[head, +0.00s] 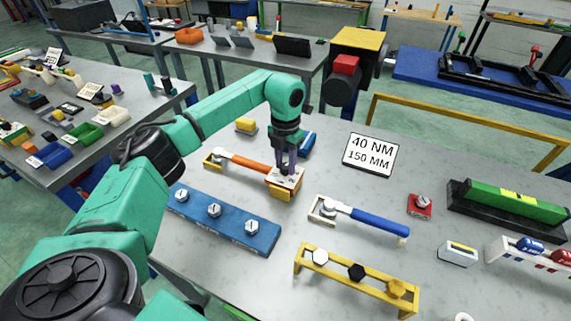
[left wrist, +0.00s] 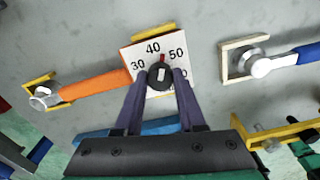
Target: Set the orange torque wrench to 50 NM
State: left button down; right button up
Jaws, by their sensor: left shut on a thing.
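The orange torque wrench (head: 243,163) lies on the grey table, its metal head in a yellow holder at the left. It also shows in the left wrist view (left wrist: 92,86). At its right end is a white dial plate (left wrist: 134,56) with 30, 40 and 50 legible; a lower number is partly hidden. My left gripper (head: 287,172) points down over the dial, its fingers (left wrist: 160,80) shut on the black dial knob (left wrist: 160,72). The knob's red pointer (left wrist: 162,58) points between 40 and 50. My right gripper is not in view.
A sign (head: 372,154) reads "40 NM 150 MM". A blue-handled wrench (head: 378,221) lies to the right. A blue block with bolts (head: 232,229) and a yellow bolt rack (head: 345,276) stand in front. A green and black block (head: 510,204) is at the far right.

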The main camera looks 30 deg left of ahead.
pick_arm(q)
jog(key=m, duration=0.6)
jog(key=shift+m+b, duration=0.3)
jog(key=shift+b, duration=0.05)
dwell(0.4)
jog(key=c, duration=0.5)
grip_release()
notch_tip(320, 180, up, 8)
jog(key=shift+r+b, duration=0.25)
jog(key=shift+b, duration=0.7)
notch_tip(320, 180, up, 6)
send_over(286, 166)
jog(key=shift+a+r, duration=0.1)
